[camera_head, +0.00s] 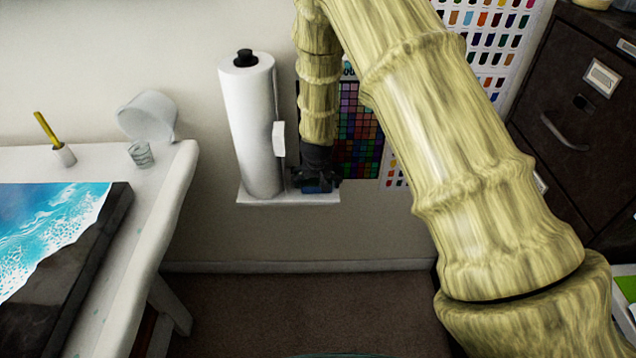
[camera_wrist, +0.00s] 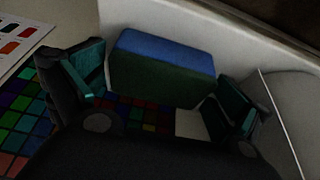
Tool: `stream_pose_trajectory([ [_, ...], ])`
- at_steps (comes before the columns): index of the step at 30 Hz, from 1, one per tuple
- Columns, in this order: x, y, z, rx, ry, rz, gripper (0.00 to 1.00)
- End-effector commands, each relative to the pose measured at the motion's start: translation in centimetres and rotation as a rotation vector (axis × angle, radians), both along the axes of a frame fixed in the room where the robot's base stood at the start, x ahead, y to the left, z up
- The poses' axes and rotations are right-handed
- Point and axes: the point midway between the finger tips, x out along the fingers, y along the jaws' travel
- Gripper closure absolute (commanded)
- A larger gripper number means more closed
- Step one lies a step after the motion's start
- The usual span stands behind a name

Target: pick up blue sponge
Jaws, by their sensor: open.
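The blue sponge (camera_wrist: 165,62) is a block with a blue top and a dark green side. In the wrist view it sits between the two fingers of my gripper (camera_wrist: 160,78), one finger to its left and one to its right. The fingers are spread, and I cannot tell whether either touches it. In the head view my gripper (camera_head: 316,178) is low at the small white wall shelf (camera_head: 265,198), right of the paper roll. The sponge there is mostly hidden by the gripper.
A white paper towel roll (camera_head: 250,125) stands close left of the gripper. Colour charts (camera_head: 362,135) hang on the wall behind. A table (camera_head: 182,165) with a blue resin piece (camera_head: 50,220) is at left. A dark cabinet (camera_head: 570,110) is at right.

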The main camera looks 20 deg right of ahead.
Motion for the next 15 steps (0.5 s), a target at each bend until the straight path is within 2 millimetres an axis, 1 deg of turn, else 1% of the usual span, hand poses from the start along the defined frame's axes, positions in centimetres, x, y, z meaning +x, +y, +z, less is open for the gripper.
stream_pose_trajectory([
  [3,0.0,-0.01,0.01,0.0,0.0,0.0,0.0],
  [5,0.0,-0.02,0.03,0.0,0.0,0.0,0.1],
  [9,0.0,-0.03,0.04,0.0,0.0,0.0,0.24],
  [13,0.0,-0.03,0.04,0.0,0.0,0.0,0.24],
  [15,-0.01,-0.03,0.02,0.0,0.0,0.0,0.27],
])
